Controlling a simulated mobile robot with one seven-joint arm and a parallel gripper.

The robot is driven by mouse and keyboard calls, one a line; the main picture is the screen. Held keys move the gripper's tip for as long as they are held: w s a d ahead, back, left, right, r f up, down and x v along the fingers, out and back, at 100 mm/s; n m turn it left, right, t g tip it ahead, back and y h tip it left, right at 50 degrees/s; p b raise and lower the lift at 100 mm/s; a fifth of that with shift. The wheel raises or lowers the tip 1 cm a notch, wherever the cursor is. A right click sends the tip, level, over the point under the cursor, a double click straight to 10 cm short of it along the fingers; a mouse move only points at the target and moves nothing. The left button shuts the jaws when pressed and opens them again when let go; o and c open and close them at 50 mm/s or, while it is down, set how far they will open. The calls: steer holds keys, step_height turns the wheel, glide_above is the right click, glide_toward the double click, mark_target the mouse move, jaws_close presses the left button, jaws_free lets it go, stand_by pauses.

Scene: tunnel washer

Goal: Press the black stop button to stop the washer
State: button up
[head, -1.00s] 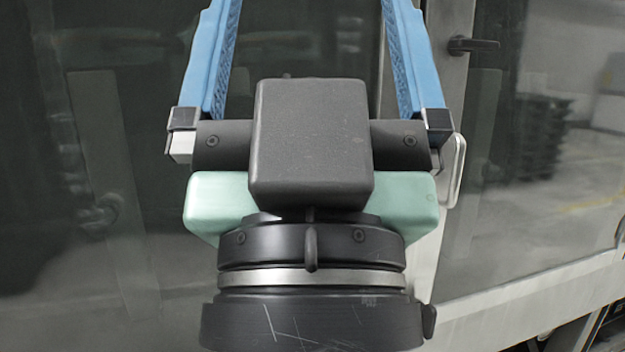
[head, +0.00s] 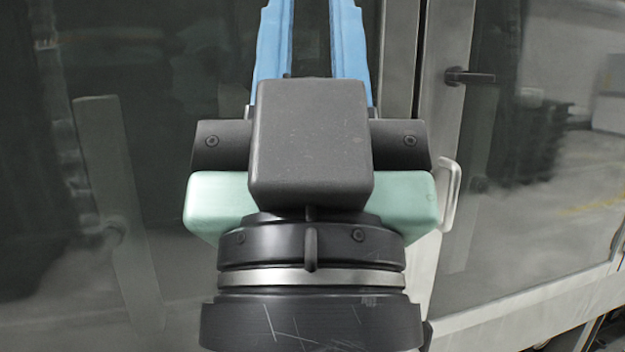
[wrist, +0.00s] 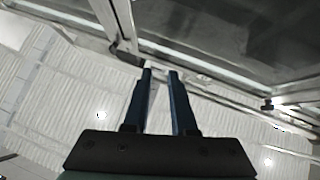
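The black stop button is not seen in either view. My gripper (head: 312,8) fills the middle of the head view, with two blue fingers pointing up past the top edge. It also shows in the wrist view (wrist: 160,71). The fingers are partly closed, with a narrow gap between them and nothing held. The washer shows as dark glass panels (head: 130,150) behind my gripper.
A grey metal post (head: 440,70) stands between the panels, right of my fingers. A black handle (head: 470,77) and a pale pull handle (head: 451,195) are on the right side. The wrist view shows a light ribbed surface (wrist: 70,100) and metal frame edges.

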jaws_close()
stand_by(1.1)
